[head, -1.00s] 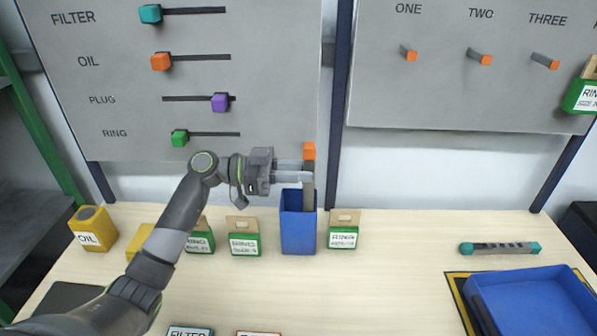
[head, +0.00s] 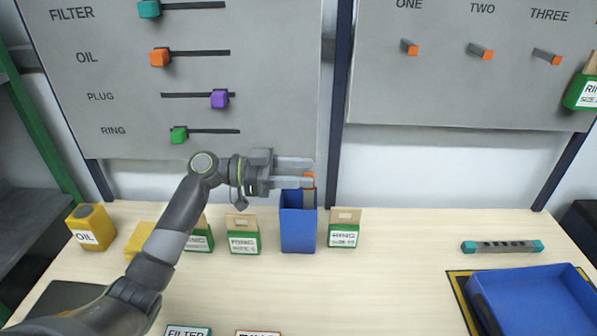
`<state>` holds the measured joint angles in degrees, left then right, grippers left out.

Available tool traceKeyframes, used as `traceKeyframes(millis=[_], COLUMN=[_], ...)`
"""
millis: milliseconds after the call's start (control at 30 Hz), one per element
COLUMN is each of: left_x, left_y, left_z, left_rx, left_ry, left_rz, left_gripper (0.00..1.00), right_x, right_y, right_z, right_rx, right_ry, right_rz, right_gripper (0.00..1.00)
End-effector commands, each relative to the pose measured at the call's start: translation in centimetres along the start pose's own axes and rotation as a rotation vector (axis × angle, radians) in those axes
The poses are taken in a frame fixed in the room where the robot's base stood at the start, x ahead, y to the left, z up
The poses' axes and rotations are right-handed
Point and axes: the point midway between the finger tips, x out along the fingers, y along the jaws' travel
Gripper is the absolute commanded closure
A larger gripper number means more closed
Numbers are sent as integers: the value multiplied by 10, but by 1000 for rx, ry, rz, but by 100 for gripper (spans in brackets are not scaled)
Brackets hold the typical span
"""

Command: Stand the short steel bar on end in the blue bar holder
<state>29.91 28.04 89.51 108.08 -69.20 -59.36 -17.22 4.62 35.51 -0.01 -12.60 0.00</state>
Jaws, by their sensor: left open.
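The blue bar holder (head: 298,232) stands upright on the table below the left panel. The short steel bar (head: 310,197) with an orange end stands in it near the right side. Its upper part sticks up above the rim and its lower part is hidden inside. My left gripper (head: 311,172) reaches in from the left, just above the holder, with its jaws open around the bar's orange top. The near finger partly covers that top, so I cannot tell whether it touches. My right gripper is out of view.
Green ring boxes (head: 243,243) (head: 343,238) stand on both sides of the holder. A yellow oil box (head: 89,227) is at the left. A teal-ended bar (head: 502,247) lies at the right, behind a blue tray (head: 530,300). The table's middle is clear.

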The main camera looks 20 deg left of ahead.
Motion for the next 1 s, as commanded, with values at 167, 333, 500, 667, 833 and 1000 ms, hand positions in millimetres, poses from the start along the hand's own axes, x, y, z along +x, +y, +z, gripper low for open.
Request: traceKeyframes(millis=[167, 333, 500, 667, 833, 1000], left_x=[-4, -24, -57, -88, -122, -151], left_y=[0, -1, -1, -1, 0, 0], left_z=[2, 4, 6, 5, 4, 3], left_rx=[-1, 1, 0, 1, -1, -1], left_ry=[-3, -5, -7, -6, -6, -4], left_rz=[-1, -3, -4, -4, -3, -3], left_gripper=[53, 53, 53, 53, 53, 53], right_x=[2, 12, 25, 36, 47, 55], right_y=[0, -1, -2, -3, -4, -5], right_z=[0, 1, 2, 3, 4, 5], right_rx=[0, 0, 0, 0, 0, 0], right_ry=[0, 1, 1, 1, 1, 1], right_rz=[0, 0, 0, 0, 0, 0], right_gripper=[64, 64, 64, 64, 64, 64])
